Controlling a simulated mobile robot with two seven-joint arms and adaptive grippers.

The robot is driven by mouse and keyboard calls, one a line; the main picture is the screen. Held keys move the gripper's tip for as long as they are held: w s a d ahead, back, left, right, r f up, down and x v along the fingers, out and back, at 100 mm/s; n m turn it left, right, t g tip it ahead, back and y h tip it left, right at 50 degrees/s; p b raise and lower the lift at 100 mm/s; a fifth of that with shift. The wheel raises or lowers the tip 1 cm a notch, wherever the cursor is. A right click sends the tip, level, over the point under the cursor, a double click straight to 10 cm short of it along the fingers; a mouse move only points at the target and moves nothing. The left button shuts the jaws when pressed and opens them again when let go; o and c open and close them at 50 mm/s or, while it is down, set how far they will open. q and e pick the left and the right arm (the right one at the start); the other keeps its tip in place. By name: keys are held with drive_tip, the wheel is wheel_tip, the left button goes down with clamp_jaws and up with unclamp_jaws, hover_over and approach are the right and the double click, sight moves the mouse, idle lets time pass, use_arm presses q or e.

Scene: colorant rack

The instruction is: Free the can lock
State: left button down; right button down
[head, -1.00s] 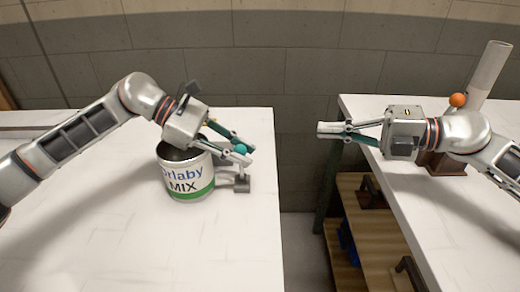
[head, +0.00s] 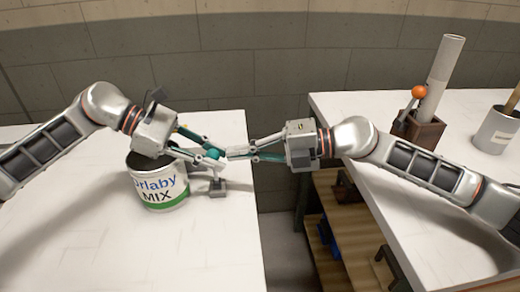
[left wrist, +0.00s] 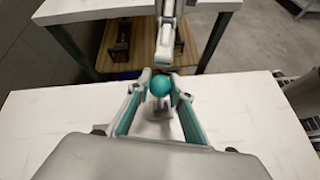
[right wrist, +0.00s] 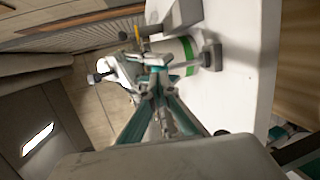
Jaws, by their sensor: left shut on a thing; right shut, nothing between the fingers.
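The can (head: 160,192), white with a green band and the word MIX, stands on the left table. A grey bracket with a block (head: 217,186), seemingly the can lock, is at its right side. A teal ball knob (head: 213,154) is above the bracket; it also shows in the left wrist view (left wrist: 160,87). My left gripper (head: 208,153) is shut on the teal knob. My right gripper (head: 228,154) is shut and empty, its tips close to the knob from the right; I cannot tell whether they touch. The can also shows in the right wrist view (right wrist: 184,52).
The right table (head: 340,110) is across a gap with a wooden shelf (head: 345,235) below. The left table's front is clear.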

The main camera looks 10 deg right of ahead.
sight(218, 154)
drive_tip(key=shift+w+a+f, duration=0.15)
drive_tip(key=shift+a, duration=0.55)
drive_tip(key=shift+a, duration=0.1)
use_arm(q)
drive_tip(key=shift+s+d+r, duration=0.15)
drive_tip(key=shift+d, duration=0.05)
use_arm(e)
drive_tip(key=shift+a, duration=0.65)
use_arm(q)
drive_tip(key=c, duration=1.9)
unclamp_jaws()
drive_tip(key=shift+o, duration=0.6)
drive_tip(key=shift+a, duration=0.25)
